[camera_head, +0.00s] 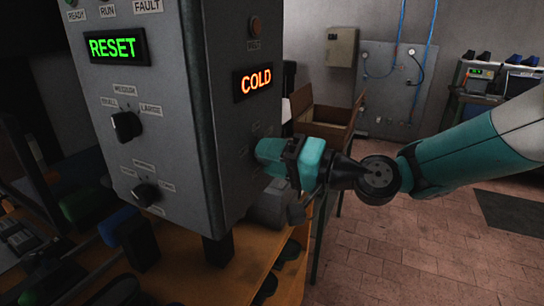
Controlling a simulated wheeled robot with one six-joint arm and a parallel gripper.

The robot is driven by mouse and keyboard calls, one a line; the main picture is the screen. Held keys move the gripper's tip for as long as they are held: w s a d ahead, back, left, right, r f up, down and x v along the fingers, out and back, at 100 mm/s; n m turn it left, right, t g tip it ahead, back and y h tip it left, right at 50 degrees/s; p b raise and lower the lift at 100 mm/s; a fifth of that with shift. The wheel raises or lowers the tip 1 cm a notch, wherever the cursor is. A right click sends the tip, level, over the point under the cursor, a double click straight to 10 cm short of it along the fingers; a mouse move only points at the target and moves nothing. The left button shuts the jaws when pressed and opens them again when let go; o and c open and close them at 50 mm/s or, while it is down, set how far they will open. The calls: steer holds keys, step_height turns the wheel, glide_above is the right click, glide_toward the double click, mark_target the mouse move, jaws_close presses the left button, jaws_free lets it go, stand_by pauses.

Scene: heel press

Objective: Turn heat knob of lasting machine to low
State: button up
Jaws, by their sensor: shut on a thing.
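The lasting machine is a grey box (205,120) with a front face and a right side face. The side face has a lit red "COLD" display (257,81). My teal gripper (262,152) reaches in from the right and meets the side face below that display. It is shut on the heat knob there, which its jaws hide, so I cannot read the knob's setting. The front face has a black size knob (126,126) marked small, medium, large, and a lower black knob (146,194) whose labels are too small to read.
A green "RESET" display (113,48) is on the front face. The machine stands on a wooden bench (183,262) with dark parts on it. An open cardboard box (326,117) is behind my gripper. The tiled floor (410,245) at right is mostly clear.

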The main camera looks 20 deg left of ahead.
steer(key=o, duration=0.9)
steer(key=shift+d, duration=0.1)
steer(key=d+b, duration=0.2)
steer(key=d, duration=0.3)
steer(key=s+d+b, duration=0.1)
steer(key=d+b, duration=0.2)
steer(key=d, duration=0.3)
steer(key=d+b, duration=0.2)
steer(key=d, duration=0.4)
steer(key=shift+s+d, duration=0.1)
steer(key=shift+s, duration=0.1)
